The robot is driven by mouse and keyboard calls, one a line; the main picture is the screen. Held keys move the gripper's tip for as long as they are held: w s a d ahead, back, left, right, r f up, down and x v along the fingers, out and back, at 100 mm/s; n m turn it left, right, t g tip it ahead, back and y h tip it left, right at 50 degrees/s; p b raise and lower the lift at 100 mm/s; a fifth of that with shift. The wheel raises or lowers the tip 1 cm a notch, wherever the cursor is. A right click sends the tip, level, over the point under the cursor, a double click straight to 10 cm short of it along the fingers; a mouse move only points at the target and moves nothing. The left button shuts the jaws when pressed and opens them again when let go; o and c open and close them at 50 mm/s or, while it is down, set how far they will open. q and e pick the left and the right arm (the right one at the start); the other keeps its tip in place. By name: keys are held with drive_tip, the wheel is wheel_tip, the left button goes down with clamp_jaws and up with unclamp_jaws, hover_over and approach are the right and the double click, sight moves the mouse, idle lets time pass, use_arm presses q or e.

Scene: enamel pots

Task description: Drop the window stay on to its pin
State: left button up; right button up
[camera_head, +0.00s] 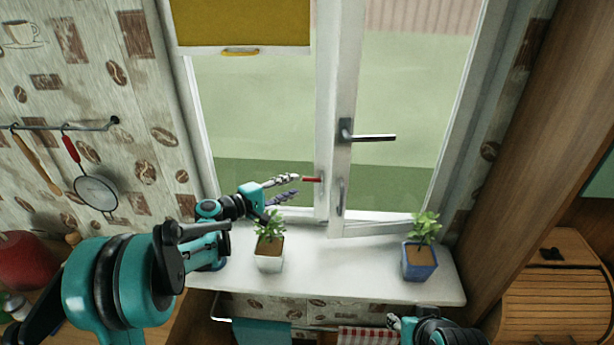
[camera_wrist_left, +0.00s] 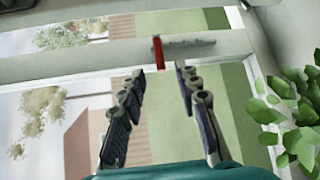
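My left gripper (camera_head: 289,186) is open in front of the window's middle frame, its fingers pointing right. In the left wrist view its two fingers (camera_wrist_left: 161,70) are apart with nothing between them. A short red piece (camera_head: 311,179) lies just beyond the fingertips, against the frame; it also shows in the left wrist view (camera_wrist_left: 158,52). A slim grey bar (camera_wrist_left: 190,43) runs beside it along the frame, and seems to be part of the window stay. I cannot make out the pin. My right gripper (camera_head: 399,322) is low at the bottom edge, partly cut off.
The right sash stands ajar, with a dark handle (camera_head: 367,136). A plant in a white pot (camera_head: 269,262) stands on the sill (camera_head: 335,268) below my left gripper. A plant in a blue pot (camera_head: 419,264) stands at the right. The sill between them is clear.

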sight(308, 180)
use_arm(q)
drive_tip(key=x, duration=0.7)
drive_tip(key=shift+w+d+b, duration=0.1)
drive_tip(key=shift+w+b, duration=0.05)
drive_tip(key=shift+b, duration=0.25)
clamp_jaws()
